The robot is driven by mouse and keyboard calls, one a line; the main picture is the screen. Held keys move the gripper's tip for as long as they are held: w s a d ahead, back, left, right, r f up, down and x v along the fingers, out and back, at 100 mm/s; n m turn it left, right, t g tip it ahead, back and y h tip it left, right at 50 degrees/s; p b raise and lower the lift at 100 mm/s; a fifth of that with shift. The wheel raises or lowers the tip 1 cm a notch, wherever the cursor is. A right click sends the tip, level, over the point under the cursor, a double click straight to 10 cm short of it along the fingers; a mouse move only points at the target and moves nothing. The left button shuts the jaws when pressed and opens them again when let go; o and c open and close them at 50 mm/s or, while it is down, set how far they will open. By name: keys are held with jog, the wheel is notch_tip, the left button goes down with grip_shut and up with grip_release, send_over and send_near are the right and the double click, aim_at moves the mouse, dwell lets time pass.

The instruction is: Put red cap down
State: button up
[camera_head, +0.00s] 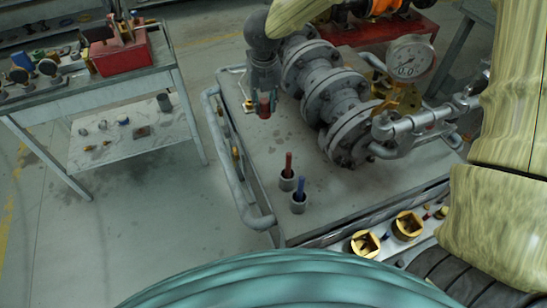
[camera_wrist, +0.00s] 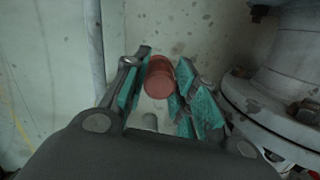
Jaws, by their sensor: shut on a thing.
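The red cap (camera_head: 264,107) is a small dark red cylinder. In the head view it hangs upright at the lower end of my gripper (camera_head: 263,90), near the left rim of the cart top. In the wrist view the red cap (camera_wrist: 160,80) shows its round end between the teal pads of my gripper (camera_wrist: 163,88). The gripper is shut on it. The cap appears to be above the cart top, though its exact height is hard to tell. The gripper hides part of its side in the head view.
A flanged grey valve assembly (camera_head: 333,92) with a gauge (camera_head: 409,58) stands close to the right. A red rod (camera_head: 288,165) and a blue rod (camera_head: 300,190) stand in grey cups nearer the front. The cart top (camera_head: 250,150) between is bare. A handrail (camera_head: 222,150) runs along the left.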

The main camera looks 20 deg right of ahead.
jog(key=shift+f, duration=5.45)
jog(key=shift+f, duration=0.15)
jog(key=o, duration=1.1)
jog(key=shift+w, duration=0.1)
jog(key=shift+c, duration=0.2)
jog(key=r, duration=0.4)
jog(key=s+r, duration=0.1)
jog(key=r, duration=0.7)
jog(key=shift+s+a+r, duration=0.1)
jog(key=shift+s+a, duration=0.05)
jog(key=shift+s, duration=0.1)
